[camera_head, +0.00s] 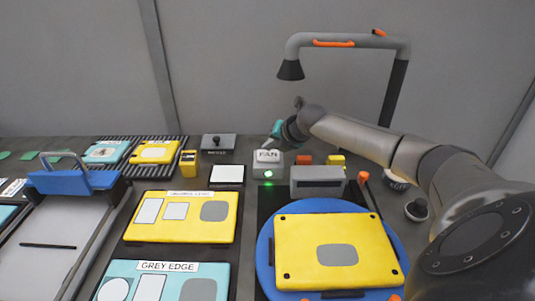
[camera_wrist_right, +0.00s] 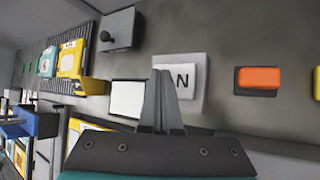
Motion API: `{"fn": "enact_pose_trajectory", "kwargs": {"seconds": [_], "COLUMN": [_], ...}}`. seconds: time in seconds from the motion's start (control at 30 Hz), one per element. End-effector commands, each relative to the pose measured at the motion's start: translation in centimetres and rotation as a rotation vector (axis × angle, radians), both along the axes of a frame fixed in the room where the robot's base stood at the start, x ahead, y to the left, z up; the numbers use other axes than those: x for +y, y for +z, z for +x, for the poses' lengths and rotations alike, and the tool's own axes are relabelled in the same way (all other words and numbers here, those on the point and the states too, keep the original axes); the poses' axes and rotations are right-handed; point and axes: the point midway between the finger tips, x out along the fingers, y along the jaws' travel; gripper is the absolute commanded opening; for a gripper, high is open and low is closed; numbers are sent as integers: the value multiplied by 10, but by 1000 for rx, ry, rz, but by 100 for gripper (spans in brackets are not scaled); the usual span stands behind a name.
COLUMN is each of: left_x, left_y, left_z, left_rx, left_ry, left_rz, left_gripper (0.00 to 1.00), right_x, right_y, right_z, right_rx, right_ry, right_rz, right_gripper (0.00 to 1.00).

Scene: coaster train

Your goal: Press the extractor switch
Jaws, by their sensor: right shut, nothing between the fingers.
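The extractor switch is a small grey box labelled FAN (camera_head: 268,158) at the back middle of the bench, with a lit green light on its front. In the right wrist view the FAN box (camera_wrist_right: 195,80) is partly hidden behind my fingers, so only the N of its label shows. My right gripper (camera_head: 277,132) is shut and empty, just above and behind the box in the head view. Its closed fingers also show in the right wrist view (camera_wrist_right: 161,76), overlapping the box's left side. I cannot tell whether they touch it. My left gripper is not in view.
A grey block (camera_head: 318,181) and an orange block (camera_head: 304,159) stand right of the box. A white pad (camera_head: 228,174) lies left of it. A blue round turntable (camera_head: 265,251) carries a yellow panel (camera_head: 300,235). A lamp-like hood (camera_head: 290,70) hangs from a grey pipe above.

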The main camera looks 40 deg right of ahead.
Motion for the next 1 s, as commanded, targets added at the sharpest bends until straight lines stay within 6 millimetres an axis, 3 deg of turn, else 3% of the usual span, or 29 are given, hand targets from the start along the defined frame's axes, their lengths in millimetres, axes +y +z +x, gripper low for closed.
{"fn": "enact_pose_trajectory", "kwargs": {"seconds": [1.0], "left_x": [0], "left_y": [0], "left_z": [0], "left_rx": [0], "left_ry": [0], "left_rz": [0], "left_gripper": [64], "right_x": [0], "right_y": [-14], "right_z": [0], "right_rx": [1], "right_ry": [-1], "right_rz": [0], "right_gripper": [0]}}
